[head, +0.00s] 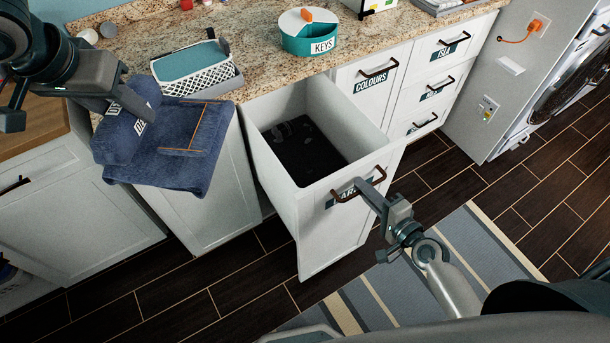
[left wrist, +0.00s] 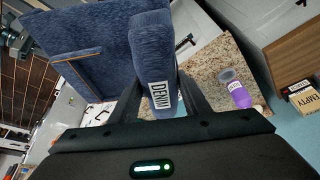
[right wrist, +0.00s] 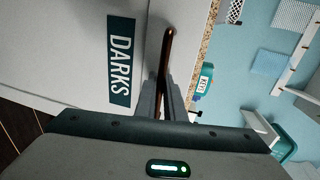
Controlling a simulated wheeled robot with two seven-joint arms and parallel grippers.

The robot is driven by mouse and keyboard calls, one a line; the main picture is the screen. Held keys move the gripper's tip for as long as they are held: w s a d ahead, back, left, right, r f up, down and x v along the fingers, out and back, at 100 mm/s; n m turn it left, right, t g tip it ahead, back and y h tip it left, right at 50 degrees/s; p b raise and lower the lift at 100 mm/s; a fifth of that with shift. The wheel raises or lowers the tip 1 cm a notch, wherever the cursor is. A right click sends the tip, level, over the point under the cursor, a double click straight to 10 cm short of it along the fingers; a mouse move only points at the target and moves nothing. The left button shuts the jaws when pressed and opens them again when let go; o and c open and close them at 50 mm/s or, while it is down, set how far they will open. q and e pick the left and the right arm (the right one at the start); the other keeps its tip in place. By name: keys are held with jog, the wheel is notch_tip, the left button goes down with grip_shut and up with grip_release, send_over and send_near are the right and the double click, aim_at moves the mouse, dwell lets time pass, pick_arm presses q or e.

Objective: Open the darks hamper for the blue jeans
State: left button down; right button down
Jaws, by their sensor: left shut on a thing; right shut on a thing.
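The blue jeans (head: 190,160) are a folded dark blue bundle with orange stitching and a DENIM tag, hanging at the counter's front edge. My left gripper (head: 125,108) is shut on the jeans; in the left wrist view the jeans (left wrist: 152,60) sit between its fingers. The darks hamper (head: 268,160) is a white pull-out drawer, standing well out from the cabinet, with dark cloth (head: 305,150) inside. My right gripper (head: 385,192) is shut on its brown handle (head: 346,193). In the right wrist view the handle (right wrist: 168,60) lies between the fingers beside the DARKS label (right wrist: 120,60).
On the granite counter (head: 250,50) stand a white basket (head: 200,75) and a teal KEYS tub (head: 308,38). The COLOURS drawer (head: 374,82) is shut. A washer (head: 575,75) is at the right. A striped rug (head: 450,260) lies on the dark floor.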

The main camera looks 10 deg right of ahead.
jog(key=shift+s, duration=0.1)
jog(key=c, duration=1.8)
grip_release()
jog(key=shift+c, duration=0.2)
